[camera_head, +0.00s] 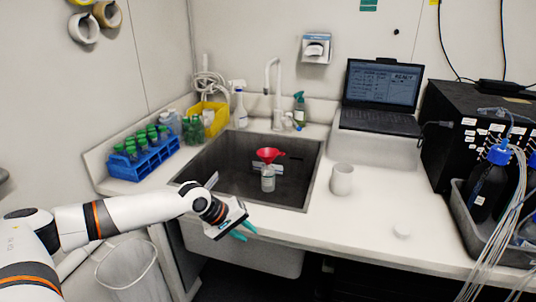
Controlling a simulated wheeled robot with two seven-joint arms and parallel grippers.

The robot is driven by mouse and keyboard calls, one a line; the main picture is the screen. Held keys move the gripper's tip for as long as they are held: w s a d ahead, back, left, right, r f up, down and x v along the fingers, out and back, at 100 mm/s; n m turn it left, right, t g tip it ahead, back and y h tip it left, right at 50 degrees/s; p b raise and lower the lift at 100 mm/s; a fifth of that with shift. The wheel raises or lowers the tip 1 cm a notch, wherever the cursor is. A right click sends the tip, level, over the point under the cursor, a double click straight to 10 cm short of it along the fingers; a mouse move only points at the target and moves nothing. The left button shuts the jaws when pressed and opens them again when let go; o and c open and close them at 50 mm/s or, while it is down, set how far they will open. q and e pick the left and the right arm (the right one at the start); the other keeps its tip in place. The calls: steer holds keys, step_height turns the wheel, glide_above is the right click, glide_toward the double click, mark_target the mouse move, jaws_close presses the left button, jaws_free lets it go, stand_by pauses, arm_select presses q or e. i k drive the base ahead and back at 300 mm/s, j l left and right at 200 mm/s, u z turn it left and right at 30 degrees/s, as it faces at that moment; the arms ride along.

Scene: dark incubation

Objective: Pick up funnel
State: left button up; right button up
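The red funnel (269,155) sits on top of a small clear bottle (268,178) standing in the dark sink (225,170). Its handle points to the right. My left gripper (246,231) is in front of the sink's front edge, nearer to me than the funnel and apart from it. Its two teal fingertips look spread with nothing between them. My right gripper is not in the picture.
A white mug (342,179) stands right of the sink. A blue rack of green-capped tubes (143,162) is on the left counter. A faucet (275,95) rises behind the sink. A laptop (381,98) stands at the back right. The front right counter is mostly clear.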

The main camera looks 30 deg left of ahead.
mark_target(267, 155)
steer(key=i+j, duration=1.4)
steer(key=j, duration=0.1)
